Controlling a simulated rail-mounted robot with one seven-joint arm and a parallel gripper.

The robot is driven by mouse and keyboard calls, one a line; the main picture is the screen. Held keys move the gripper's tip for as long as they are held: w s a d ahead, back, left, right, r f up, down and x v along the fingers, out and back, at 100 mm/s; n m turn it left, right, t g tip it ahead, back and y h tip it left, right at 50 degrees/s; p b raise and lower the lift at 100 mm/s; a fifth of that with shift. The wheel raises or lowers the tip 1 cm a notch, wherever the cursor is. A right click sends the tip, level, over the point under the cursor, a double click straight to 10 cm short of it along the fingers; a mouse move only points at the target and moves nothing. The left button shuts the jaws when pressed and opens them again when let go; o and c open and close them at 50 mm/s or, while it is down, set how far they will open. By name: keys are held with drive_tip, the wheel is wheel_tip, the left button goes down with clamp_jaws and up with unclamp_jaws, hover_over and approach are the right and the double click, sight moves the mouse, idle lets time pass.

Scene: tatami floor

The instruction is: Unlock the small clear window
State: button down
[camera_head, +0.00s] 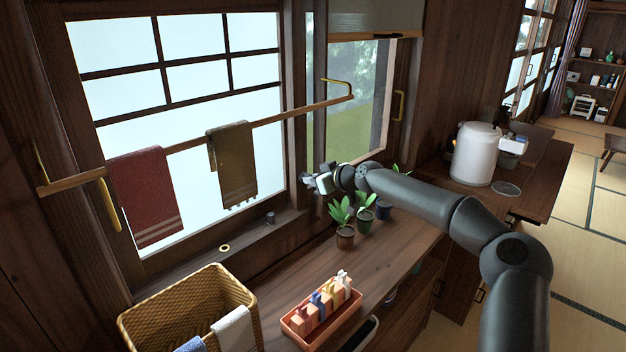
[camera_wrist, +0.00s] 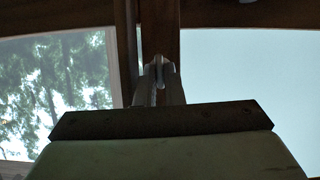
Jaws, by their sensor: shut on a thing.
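The small clear window (camera_head: 372,95) is at the upper middle of the head view, with greenery behind its glass. Its pane (camera_wrist: 65,75) fills the left of the wrist view. The larger frosted window (camera_head: 180,105) is to its left. It also fills the right of the wrist view (camera_wrist: 245,90). My gripper (camera_head: 312,183) is at the dark upright frame between the two windows. In the wrist view my fingers (camera_wrist: 160,78) are nearly together against this frame, shut on a small piece there, apparently the window lock. The fingers mostly hide it.
A wooden towel rail (camera_head: 275,117) with a red towel (camera_head: 147,195) and a brown towel (camera_head: 233,165) crosses the windows. Potted plants (camera_head: 345,238) stand on the counter just below my wrist. A wicker basket (camera_head: 150,325) and an orange tray (camera_head: 293,328) stand nearer.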

idle(0.5)
drive_tip(key=c, duration=1.5)
unclamp_jaws()
drive_tip(key=shift+c, duration=0.2)
drive_tip(key=shift+d+r, duration=0.1)
drive_tip(key=shift+d, duration=0.05)
